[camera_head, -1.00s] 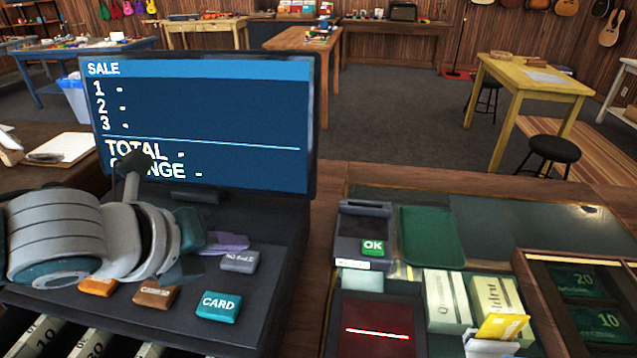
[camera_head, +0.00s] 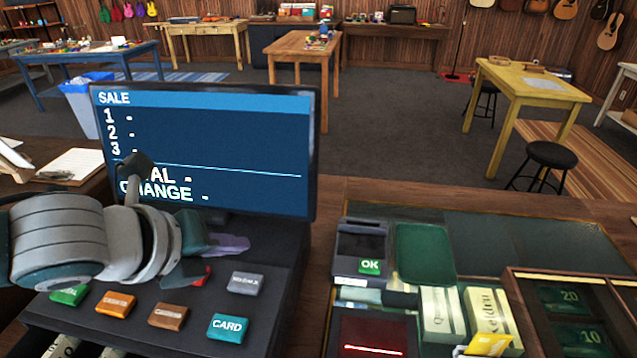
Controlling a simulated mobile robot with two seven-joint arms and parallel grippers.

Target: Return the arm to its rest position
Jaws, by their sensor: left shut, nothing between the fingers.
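My left arm comes in from the left over the cash register. Its gripper (camera_head: 200,248) is shut and empty, with dark teal finger parts. It hovers above the register's keys, in front of the lower left of the sale screen (camera_head: 210,140). Under and around it are a green key (camera_head: 69,295), an orange key (camera_head: 116,304), a brown key (camera_head: 168,316), a grey key (camera_head: 246,282) and the teal CARD key (camera_head: 228,327). A red key is partly hidden by the gripper. The screen lists blank lines 1 to 3, TOTAL and CHANGE. My right gripper is not in view.
A card terminal with a green OK key (camera_head: 369,267) stands right of the register. A scanner with a red line (camera_head: 372,349), small boxes (camera_head: 487,310) and a bill tray (camera_head: 580,272) lie on the counter. Tables and stools stand beyond, with open floor between.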

